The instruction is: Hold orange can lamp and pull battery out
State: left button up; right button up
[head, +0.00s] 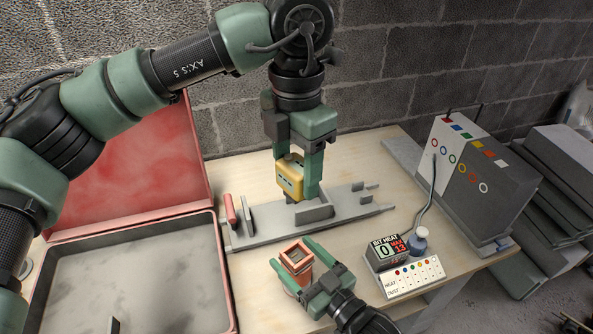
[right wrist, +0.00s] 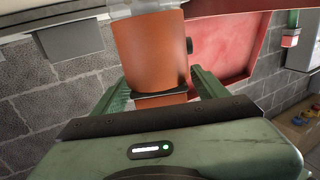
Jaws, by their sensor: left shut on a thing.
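The orange can lamp (head: 298,262) stands on the table in the head view, with a square opening on top. In the right wrist view the orange can (right wrist: 152,52) fills the space between my fingers. My right gripper (head: 300,268) has a finger on each side of the lamp; I cannot tell whether they press on it. My left gripper (head: 302,188) is shut on a yellow block (head: 290,178) with dark marks, held upright above a grey rail. I cannot tell from its look whether this block is the battery. The lamp's inside is mostly hidden.
A grey rail fixture (head: 270,232) with a red handle lies behind the lamp. An open red case (head: 135,222) is at the left. A small display box (head: 386,250), a switch panel (head: 412,278) and a grey cabinet (head: 465,180) stand at the right.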

jog(key=shift+o, duration=0.7)
